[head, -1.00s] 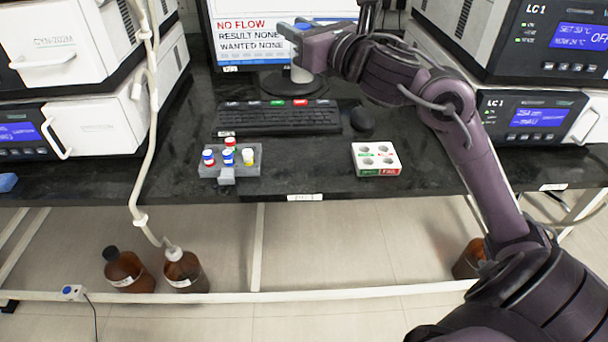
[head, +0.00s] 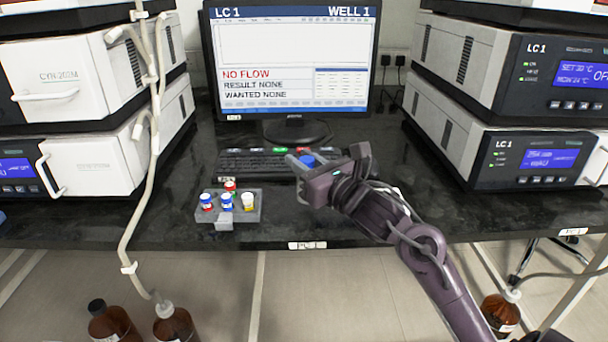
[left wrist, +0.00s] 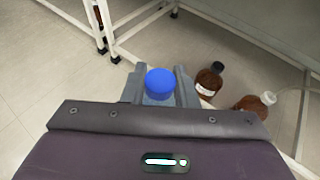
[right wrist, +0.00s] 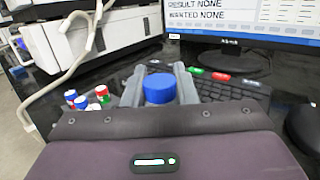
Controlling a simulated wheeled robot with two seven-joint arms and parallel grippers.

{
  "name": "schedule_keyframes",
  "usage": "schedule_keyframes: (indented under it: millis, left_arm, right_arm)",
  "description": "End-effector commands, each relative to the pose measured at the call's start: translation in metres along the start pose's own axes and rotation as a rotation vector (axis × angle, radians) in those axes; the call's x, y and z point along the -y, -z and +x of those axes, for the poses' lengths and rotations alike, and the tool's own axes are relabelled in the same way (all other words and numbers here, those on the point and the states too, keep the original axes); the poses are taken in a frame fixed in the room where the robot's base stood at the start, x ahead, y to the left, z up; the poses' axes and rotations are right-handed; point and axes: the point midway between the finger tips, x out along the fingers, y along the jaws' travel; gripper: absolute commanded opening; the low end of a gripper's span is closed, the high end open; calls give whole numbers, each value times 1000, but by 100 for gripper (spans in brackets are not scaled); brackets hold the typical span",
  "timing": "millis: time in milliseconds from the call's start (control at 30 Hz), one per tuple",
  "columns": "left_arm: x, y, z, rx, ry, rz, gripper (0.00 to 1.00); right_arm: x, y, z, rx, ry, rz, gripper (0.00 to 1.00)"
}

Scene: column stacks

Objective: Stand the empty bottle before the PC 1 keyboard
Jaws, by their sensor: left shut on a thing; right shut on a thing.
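My right gripper (head: 308,162) is shut on a blue-capped bottle (right wrist: 160,88), over the front right part of the black keyboard (head: 240,161). In the head view only its blue cap (head: 307,160) shows clearly; its body and base are hidden, so I cannot tell if it touches the bench. My left gripper (left wrist: 159,85) is shut on another blue-capped bottle (left wrist: 160,84), with floor below in the left wrist view. The left gripper is outside the head view. I cannot see whether either bottle is empty. The monitor (head: 290,60) reads LC 1.
A grey rack (head: 245,212) with several small capped vials stands left of my right gripper. White instruments (head: 535,160) flank the bench, and a pale tube (head: 150,130) hangs at left. Brown bottles (head: 175,325) stand below.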

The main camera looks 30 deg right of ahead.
Motion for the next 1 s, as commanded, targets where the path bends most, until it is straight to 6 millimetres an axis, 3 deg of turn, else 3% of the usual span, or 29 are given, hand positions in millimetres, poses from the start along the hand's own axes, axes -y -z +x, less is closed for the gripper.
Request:
schedule_keyframes:
  millis: [33, 133, 533, 567, 700, 1000]
  left_arm:
    - [0, 4, 2, 1, 0, 0, 12]
    - [0, 5, 2, 1, 0, 0, 12]
    - [0, 9, 4, 1, 0, 0, 12]
    - [0, 7, 3, 1, 0, 0, 12]
    - [0, 7, 3, 1, 0, 0, 12]
    - [0, 5, 2, 1, 0, 0, 12]
  right_arm:
    - [0, 12, -1, -2, 2, 6, 12]
    - [0, 21, -2, 0, 2, 3, 12]
    - [0, 25, -2, 1, 1, 0, 12]
    - [0, 23, -2, 1, 1, 0, 29]
    - [0, 23, -2, 0, 1, 0, 47]
    - [0, 22, -2, 0, 1, 1, 47]
